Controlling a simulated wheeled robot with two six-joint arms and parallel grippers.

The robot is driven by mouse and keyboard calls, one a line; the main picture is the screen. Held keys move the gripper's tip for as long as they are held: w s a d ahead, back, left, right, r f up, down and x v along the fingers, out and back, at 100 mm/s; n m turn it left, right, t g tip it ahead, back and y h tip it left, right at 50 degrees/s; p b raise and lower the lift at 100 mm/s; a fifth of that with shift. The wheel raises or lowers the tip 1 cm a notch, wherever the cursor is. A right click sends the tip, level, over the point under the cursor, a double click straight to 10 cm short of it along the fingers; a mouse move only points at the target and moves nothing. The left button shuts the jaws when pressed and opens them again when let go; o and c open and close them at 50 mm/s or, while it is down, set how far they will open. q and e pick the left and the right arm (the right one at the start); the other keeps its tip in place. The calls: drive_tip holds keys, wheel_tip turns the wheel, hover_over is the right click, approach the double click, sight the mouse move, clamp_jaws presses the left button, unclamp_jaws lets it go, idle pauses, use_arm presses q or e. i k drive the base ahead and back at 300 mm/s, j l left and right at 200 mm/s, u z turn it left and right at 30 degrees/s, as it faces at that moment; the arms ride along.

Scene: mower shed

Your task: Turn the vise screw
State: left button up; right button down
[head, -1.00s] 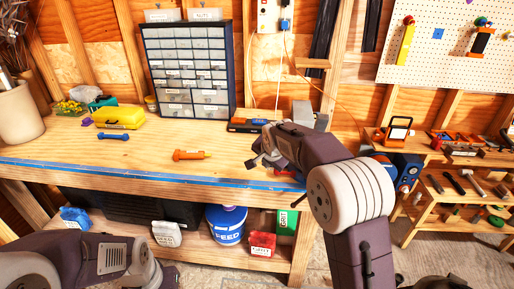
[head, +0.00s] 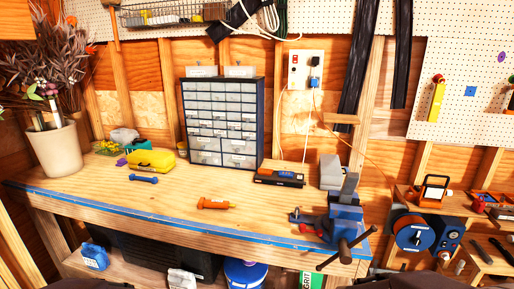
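The blue vise (head: 346,217) stands at the right end of the workbench, near its front edge. Its dark screw (head: 345,252) points out toward me over the edge. A thin handle bar (head: 361,240) crosses the screw end at a slant, lower at the left and higher at the right. The jaws rise at the top of the vise, and I cannot tell how far apart they are. Nothing of mine touches the vise.
On the workbench (head: 110,188), an orange tool (head: 216,203) lies left of the vise, with clear wood around it. A black-and-orange box (head: 279,178) and a grey block (head: 330,172) are behind the vise. A drawer cabinet (head: 222,122) stands at the back. A blue reel (head: 413,234) sits at the right.

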sight(345, 253)
drive_tip(key=j+z, duration=0.1)
drive_tip(key=z, duration=0.25)
drive_tip(key=j+z, duration=0.1)
drive_tip(key=z, duration=0.65)
drive_tip(key=k+j, duration=0.05)
